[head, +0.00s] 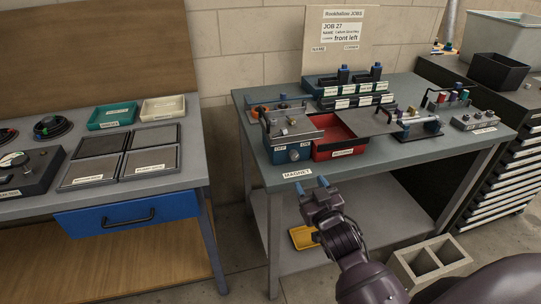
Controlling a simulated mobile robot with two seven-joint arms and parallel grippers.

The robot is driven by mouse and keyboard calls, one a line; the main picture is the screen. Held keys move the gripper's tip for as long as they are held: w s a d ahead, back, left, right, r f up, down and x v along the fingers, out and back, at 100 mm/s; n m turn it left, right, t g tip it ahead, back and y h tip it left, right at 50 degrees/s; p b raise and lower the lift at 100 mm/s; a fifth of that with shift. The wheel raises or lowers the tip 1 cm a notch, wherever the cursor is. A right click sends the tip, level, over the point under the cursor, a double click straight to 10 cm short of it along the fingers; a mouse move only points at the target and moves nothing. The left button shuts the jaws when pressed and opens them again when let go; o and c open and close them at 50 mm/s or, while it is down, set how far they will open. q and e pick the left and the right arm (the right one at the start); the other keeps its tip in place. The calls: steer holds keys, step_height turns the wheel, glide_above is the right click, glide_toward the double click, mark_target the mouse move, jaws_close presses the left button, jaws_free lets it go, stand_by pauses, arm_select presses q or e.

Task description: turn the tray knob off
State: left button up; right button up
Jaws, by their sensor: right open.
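A blue box (280,157) sits at the front left of the grey-green worktable, with a round knob (294,155) on its front face. Small white labels sit above the knob; one seems to read OFF. The knob's pointing direction is too small to tell. A metal tray (291,128) with small parts lies on top of the box. My right gripper (312,185) has blue fingertips, is open and empty, and is in front of the table edge, below the knob in the picture and apart from it. My left gripper is not in view.
A red bin (338,148) stands right of the blue box. A white label (297,174) lies at the table's front edge. A cinder block (428,262) is on the floor. Another bench with a blue drawer (130,215) stands left.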

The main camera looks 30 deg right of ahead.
mark_target(295, 159)
steer(key=shift+m, duration=0.3)
steer(key=x, duration=1)
steer(key=shift+w+d+f+b, duration=0.25)
steer(key=shift+f+b, duration=0.1)
steer(key=shift+b, duration=0.05)
steer(key=c, duration=0.9)
